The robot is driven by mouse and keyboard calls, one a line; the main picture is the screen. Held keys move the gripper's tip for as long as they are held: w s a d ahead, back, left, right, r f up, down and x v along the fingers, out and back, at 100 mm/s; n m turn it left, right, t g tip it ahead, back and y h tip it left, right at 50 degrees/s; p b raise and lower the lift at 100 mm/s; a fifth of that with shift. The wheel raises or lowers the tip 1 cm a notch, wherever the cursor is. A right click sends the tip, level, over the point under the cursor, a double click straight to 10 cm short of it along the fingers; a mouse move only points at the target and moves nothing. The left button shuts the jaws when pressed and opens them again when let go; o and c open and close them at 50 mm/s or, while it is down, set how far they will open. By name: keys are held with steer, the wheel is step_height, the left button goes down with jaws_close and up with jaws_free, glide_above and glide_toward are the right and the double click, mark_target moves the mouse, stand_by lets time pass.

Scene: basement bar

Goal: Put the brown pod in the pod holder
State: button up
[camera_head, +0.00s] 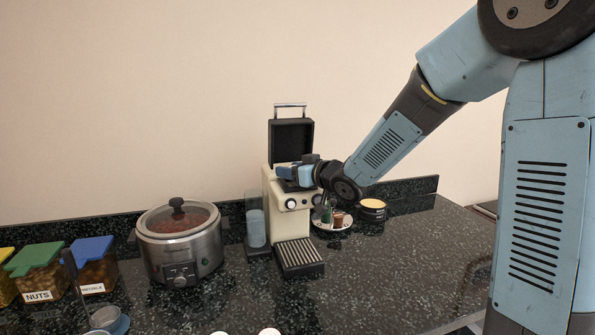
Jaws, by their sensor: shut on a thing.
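My gripper (285,174) is over the top of the cream coffee machine (288,224), below its raised dark lid (292,134). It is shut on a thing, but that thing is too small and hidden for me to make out. The pod holder inside the machine top is hidden behind my gripper. A small plate (322,229) to the right of the machine bears a green pod (326,214) and a reddish-brown pod (338,220). I cannot tell whether this second one is the brown pod.
A slow cooker (180,248) and a water tank (255,228) stand left of the machine. A dark tin with a yellow top (372,209) stands to its right. Snack jars (38,272) line the far left. The counter (410,265) is clear at the right.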

steer(key=shift+s+f, duration=0.1)
steer(key=shift+f, duration=0.55)
